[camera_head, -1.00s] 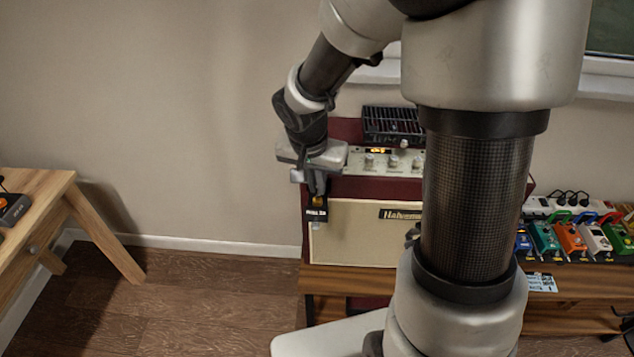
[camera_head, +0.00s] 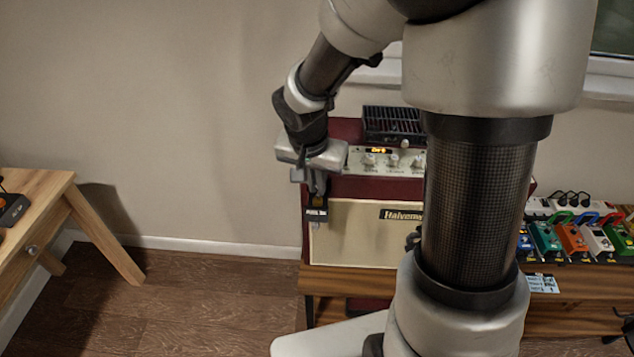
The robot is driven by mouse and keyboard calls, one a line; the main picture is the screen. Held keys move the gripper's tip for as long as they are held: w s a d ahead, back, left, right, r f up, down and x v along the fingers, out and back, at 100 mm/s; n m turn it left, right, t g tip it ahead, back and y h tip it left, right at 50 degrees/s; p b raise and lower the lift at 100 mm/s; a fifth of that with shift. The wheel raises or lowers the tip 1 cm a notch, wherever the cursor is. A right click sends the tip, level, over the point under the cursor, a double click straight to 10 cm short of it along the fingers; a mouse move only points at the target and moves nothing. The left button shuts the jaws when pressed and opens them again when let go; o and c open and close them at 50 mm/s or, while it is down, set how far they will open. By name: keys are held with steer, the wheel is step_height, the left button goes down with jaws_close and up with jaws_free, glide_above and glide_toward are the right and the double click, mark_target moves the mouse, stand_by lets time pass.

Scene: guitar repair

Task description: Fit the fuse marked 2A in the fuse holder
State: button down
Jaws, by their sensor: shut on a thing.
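My gripper (camera_head: 317,188) points down at the upper left front of the dark red amplifier (camera_head: 349,186). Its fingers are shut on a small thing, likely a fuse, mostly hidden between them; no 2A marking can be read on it. Right below the fingertips is a small black piece with a white label (camera_head: 316,213), in front of the amplifier's cream grille. It may be the fuse holder; its lettering is too small to read surely. I cannot tell whether the fuse touches it or sits in it.
The amplifier's control panel has knobs and a lit amber display (camera_head: 379,151). A black vented unit (camera_head: 393,122) stands on top. Several coloured pedals (camera_head: 572,238) are at the right on a wooden bench (camera_head: 570,302). A wooden table (camera_head: 38,190) is at the left, with clear floor between.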

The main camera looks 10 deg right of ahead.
steer(key=shift+f+b, duration=0.7)
steer(key=shift+b, duration=0.1)
steer(key=c, duration=1.4)
jaws_free()
steer(key=shift+c, duration=0.2)
steer(key=shift+r, duration=0.15)
steer(key=shift+r+p, duration=2.75)
steer(key=shift+r, duration=1.1)
steer(key=s+r+n+t+y+p, duration=0.1)
steer(key=s+r+n, duration=0.5)
steer(key=s+r, duration=1.2)
steer(key=shift+d+n+t+y+p, duration=0.15)
steer(key=shift+n+t+y+p, duration=0.2)
steer(key=shift+t+p, duration=0.6)
